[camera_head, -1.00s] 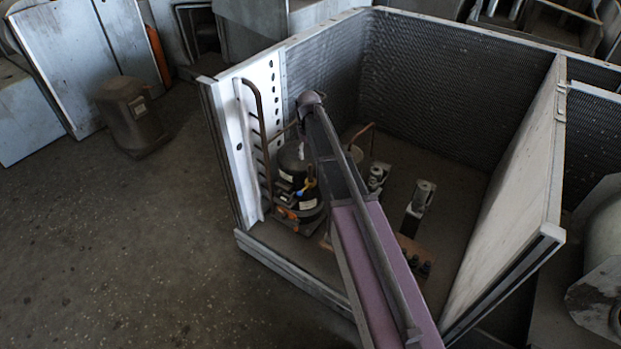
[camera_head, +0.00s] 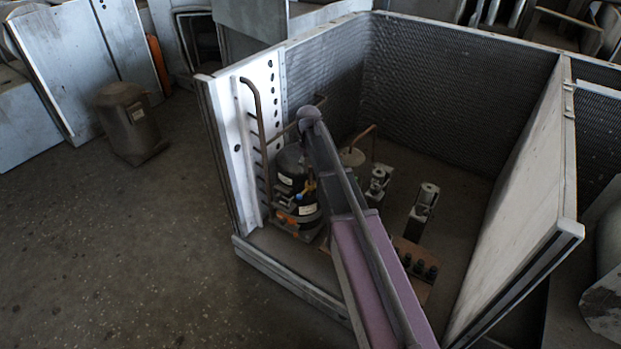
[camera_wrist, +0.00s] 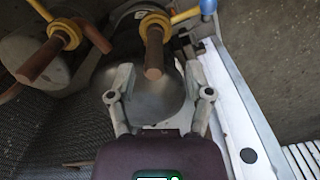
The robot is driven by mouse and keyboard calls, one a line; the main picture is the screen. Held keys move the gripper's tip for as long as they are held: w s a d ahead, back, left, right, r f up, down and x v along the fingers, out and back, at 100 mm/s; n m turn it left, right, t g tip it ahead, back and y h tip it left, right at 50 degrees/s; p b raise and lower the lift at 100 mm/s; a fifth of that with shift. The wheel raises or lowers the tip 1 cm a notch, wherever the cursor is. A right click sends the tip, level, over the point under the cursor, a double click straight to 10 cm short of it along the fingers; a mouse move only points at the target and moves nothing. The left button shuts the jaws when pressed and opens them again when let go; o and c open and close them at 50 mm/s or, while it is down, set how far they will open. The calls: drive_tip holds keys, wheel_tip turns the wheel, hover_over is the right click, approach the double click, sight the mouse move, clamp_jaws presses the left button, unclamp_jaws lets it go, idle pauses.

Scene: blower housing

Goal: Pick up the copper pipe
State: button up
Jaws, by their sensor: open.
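In the wrist view, a brown copper pipe (camera_wrist: 154,52) with a yellow collar ends in front of a dark rounded cylinder. My gripper (camera_wrist: 158,72) is open, and the pipe's end appears between its two fingertips; I cannot tell the depth gap or any contact. A second copper pipe (camera_wrist: 40,62) with a yellow collar lies to the left. In the head view, a tall copper-brown pipe (camera_head: 259,115) runs up the housing's perforated left panel, and a bent copper pipe (camera_head: 364,132) stands farther right. My arm hides the gripper there.
The open housing has a mesh back wall (camera_head: 450,90) and a tall right panel (camera_head: 520,220). A black compressor (camera_head: 292,165) stands by the left panel. Metal fittings (camera_head: 422,205) stand on the housing floor. A white panel (camera_wrist: 232,110) is close on the gripper's right.

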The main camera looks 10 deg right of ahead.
sight(310, 183)
drive_tip(key=shift+d+f+b, duration=0.15)
drive_tip(key=shift+f+b, duration=1.15)
drive_tip(key=shift+d+f+b, duration=0.15)
drive_tip(key=shift+f+b, duration=1.15)
clamp_jaws()
